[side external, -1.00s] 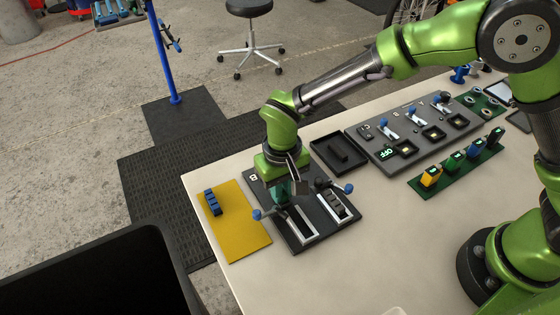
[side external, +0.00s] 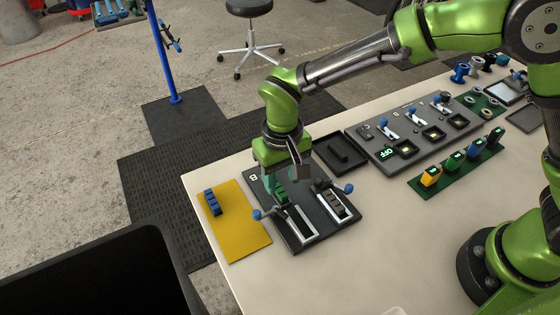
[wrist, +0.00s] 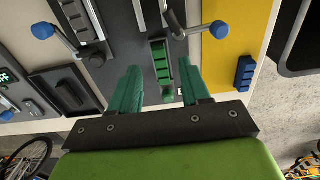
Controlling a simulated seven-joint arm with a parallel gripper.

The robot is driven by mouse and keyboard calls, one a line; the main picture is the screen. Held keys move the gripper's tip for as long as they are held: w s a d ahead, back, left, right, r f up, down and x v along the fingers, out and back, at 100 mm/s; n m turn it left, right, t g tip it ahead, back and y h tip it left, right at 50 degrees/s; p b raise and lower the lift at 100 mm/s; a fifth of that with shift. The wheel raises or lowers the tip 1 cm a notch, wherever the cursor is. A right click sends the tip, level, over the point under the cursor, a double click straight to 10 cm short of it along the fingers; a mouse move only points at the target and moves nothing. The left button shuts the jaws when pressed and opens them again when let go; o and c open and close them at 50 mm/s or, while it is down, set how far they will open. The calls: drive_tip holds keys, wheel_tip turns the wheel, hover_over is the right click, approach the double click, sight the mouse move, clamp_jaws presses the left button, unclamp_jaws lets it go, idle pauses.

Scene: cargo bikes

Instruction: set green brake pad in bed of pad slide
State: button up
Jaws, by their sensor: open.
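The green brake pad (wrist: 160,62) lies on the dark pad slide board (wrist: 116,45), in line with the white-framed channel (wrist: 140,12) beyond it. In the side view the pad (side external: 282,194) is partly hidden by my gripper (side external: 277,192), at the far end of the left channel (side external: 300,225). I cannot tell how deep it sits in its bed. In the wrist view my gripper (wrist: 161,78) is open, its teal fingers on either side of the pad's near end and apart from it. The right channel holds a dark grey pad (side external: 335,203).
Levers with blue knobs (side external: 257,214) (side external: 348,188) stand on the board. A yellow mat (side external: 238,232) with a blue pad (side external: 212,202) lies to the left. A black tray (side external: 320,155) and a switch panel (side external: 395,155) stand behind and right.

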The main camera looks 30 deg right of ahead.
sight(282, 192)
wheel_tip(282, 192, up, 13)
drive_tip(key=s+d+r+m+t, duration=0.1)
drive_tip(key=s+d, duration=0.3)
drive_tip(key=d, duration=0.4)
drive_tip(key=s+d+r+m+t+y, duration=0.1)
drive_tip(key=s+d+r+t, duration=0.1)
drive_tip(key=d, duration=0.6)
drive_tip(key=s+d+r+m+t+y, duration=0.1)
drive_tip(key=s+d+r+m+t, duration=0.1)
drive_tip(key=s+d+t, duration=0.2)
drive_tip(key=s+d, duration=0.3)
drive_tip(key=d, duration=0.1)
drive_tip(key=shift+d+r, duration=0.25)
